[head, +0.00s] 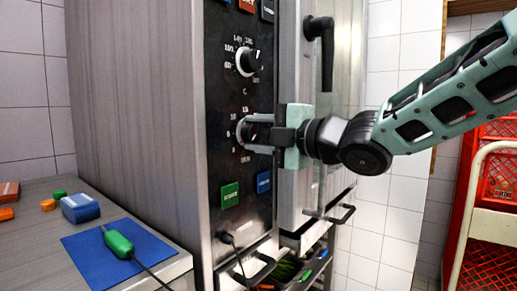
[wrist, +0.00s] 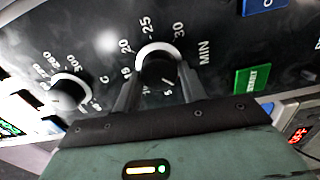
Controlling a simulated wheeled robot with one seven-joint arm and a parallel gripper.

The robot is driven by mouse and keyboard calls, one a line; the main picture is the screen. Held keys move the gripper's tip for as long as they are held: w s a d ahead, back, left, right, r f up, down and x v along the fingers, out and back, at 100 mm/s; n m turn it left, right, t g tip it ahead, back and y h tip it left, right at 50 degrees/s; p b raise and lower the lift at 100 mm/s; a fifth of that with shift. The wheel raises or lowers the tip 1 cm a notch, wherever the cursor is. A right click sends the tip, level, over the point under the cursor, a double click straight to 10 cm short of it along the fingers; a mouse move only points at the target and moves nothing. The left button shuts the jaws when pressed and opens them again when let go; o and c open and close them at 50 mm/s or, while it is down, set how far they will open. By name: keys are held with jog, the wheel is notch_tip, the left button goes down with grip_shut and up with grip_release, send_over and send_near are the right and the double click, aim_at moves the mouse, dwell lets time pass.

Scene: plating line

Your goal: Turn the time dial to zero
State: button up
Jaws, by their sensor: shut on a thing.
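The time dial (wrist: 158,62) is a black knob with a pale ring, marked in MIN, on the black control panel (head: 215,100). My gripper (wrist: 158,88) has one finger on each side of the knob and is shut on it. In the head view my gripper (head: 250,132) reaches in from the right at the lower dial, and its fingers hide much of the knob. The wrist view shows numbers such as 20, 25 and 30 around the dial. I cannot read where its pointer stands.
The temperature dial (head: 248,61) sits above, marked in C. Green (head: 229,195) and blue (head: 263,182) buttons sit below. A door with a black handle (head: 320,50) is to the right. A counter with a blue mat (head: 90,250) and a green-handled probe (head: 118,243) is at left.

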jog(key=shift+n+b, duration=0.3)
jog(key=shift+n, duration=0.1)
jog(key=o, duration=1)
jog(key=shift+c, duration=0.2)
jog(key=p+v, duration=0.1)
jog(key=v, duration=1.6)
jog(key=shift+s+d+f, duration=0.1)
jog(key=shift+s+d, duration=0.05)
